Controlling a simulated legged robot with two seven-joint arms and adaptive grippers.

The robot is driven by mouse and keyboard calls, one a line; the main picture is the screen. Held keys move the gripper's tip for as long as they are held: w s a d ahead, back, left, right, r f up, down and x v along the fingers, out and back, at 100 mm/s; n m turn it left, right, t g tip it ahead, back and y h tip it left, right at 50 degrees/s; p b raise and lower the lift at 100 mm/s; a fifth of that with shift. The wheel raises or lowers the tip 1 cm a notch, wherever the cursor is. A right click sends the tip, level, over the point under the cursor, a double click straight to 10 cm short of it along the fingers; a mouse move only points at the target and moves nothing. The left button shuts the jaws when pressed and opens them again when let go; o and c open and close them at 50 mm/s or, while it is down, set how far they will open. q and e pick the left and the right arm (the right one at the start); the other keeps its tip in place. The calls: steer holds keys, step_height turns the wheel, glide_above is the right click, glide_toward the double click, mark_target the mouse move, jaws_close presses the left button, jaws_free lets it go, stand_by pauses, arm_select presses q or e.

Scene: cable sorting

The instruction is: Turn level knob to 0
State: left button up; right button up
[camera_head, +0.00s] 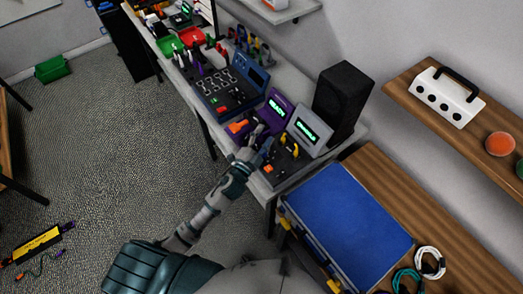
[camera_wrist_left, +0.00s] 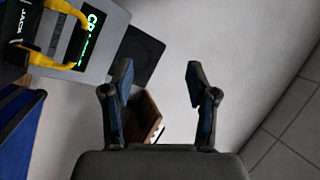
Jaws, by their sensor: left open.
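My left gripper (camera_head: 256,138) is over the front of the bench, in front of the purple device (camera_head: 278,107) and beside the grey device (camera_head: 307,128). In the left wrist view the left gripper (camera_wrist_left: 158,82) is open, with nothing between its fingers. The grey device shows at that view's upper left, with a green display (camera_wrist_left: 92,28) and a yellow cable (camera_wrist_left: 75,22) at a black part marked "JACK". An orange part (camera_head: 237,127) shows at the purple device's front. I cannot make out which control is the level knob. My right gripper is not in view.
A black speaker (camera_head: 342,98) stands behind the grey device.

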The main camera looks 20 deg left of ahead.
arm_select(q)
steer(key=s+d+r+m+g+h, duration=0.2)
steer(key=d+r+m+g+h, duration=0.4)
steer(key=m, duration=0.5)
steer(key=s+d+r+m+g+h, duration=0.1)
steer(key=d+r+m+g+h, duration=0.35)
steer(key=m+h, duration=0.55)
steer(key=a+f+m+g+y, duration=0.5)
steer(key=f+m+g+y, duration=0.15)
steer(key=m+y, duration=0.4)
steer(key=w+a+f+m+y, duration=0.15)
steer(key=a+y, duration=0.45)
steer(key=a, duration=0.6)
steer(key=shift+t, duration=0.3)
steer(key=p+x, duration=0.2)
steer(key=x, duration=1.4)
steer(key=shift+w+f, duration=0.2)
steer(key=shift+f, duration=0.15)
jaws_close()
